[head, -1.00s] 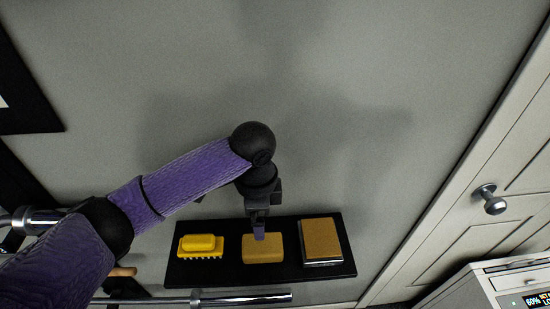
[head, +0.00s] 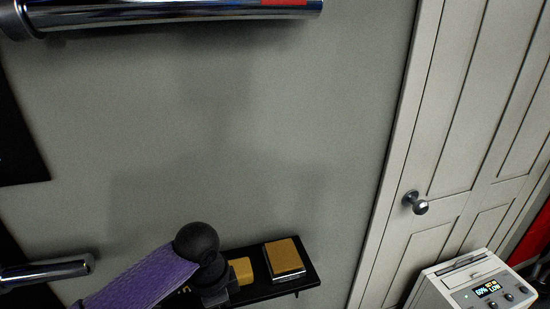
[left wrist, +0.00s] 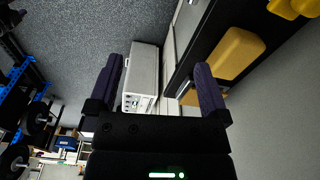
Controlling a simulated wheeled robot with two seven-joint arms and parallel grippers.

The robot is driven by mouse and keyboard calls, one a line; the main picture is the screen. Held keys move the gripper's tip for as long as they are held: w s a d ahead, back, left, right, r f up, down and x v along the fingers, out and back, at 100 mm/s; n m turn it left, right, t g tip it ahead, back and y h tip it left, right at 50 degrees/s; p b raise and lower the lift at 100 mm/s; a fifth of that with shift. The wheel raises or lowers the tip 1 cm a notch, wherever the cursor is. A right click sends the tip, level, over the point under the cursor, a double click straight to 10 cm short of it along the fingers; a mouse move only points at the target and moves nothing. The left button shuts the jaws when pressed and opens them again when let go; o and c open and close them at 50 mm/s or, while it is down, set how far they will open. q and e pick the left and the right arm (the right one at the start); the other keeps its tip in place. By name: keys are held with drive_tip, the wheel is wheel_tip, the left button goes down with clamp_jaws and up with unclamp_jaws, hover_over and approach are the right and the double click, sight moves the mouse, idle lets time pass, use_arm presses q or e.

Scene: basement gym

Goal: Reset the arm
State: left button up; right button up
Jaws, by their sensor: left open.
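My left arm comes in from the bottom left of the head view, ending in a dark wrist and my left gripper (head: 216,293) in front of the shelf. The fingertips are hidden in the head view. The left wrist view shows my left gripper (left wrist: 157,85) open, with its two purple fingers wide apart and nothing between them. A tan block (head: 242,270) rests on the shelf, partly hidden by the wrist; it also shows beyond the right finger in the left wrist view (left wrist: 235,53). My right gripper is not in view.
The black wall shelf (head: 304,279) also holds a tan-topped block with a silvery edge (head: 284,258). A yellow brush (left wrist: 285,9) is at the left wrist view's top right corner. A white door with a round knob (head: 416,203) and a white appliance (head: 470,285) stand right.

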use_arm(q)
wheel_tip(320, 180, down, 14)
drive_tip(key=a+n+t+h+b, duration=0.1)
drive_tip(key=n+b, duration=0.1)
drive_tip(key=n, duration=0.2)
drive_tip(key=s+a+f+n+b, duration=0.2)
drive_tip(key=s+f, duration=0.2)
drive_tip(key=f, duration=0.3)
drive_tip(key=s+a+f+n+b, duration=0.1)
drive_tip(key=s+a+f+n, duration=0.15)
drive_tip(key=f, duration=0.55)
drive_tip(key=s+a+f+b, duration=0.1)
drive_tip(key=s+f, duration=0.3)
drive_tip(key=s, duration=0.5)
drive_tip(key=s+f+n+y+b, duration=0.1)
drive_tip(key=s+f, duration=0.3)
drive_tip(key=s, duration=0.5)
drive_tip(key=s+a+f+n+y+b, duration=0.1)
drive_tip(key=s+f, duration=0.4)
drive_tip(key=s, duration=0.3)
drive_tip(key=shift+s+a+g, duration=0.35)
drive_tip(key=shift+s+g, duration=0.05)
use_arm(e)
wheel_tip(320, 180, down, 8)
drive_tip(key=shift+s+f, duration=0.15)
drive_tip(key=shift+f, duration=0.1)
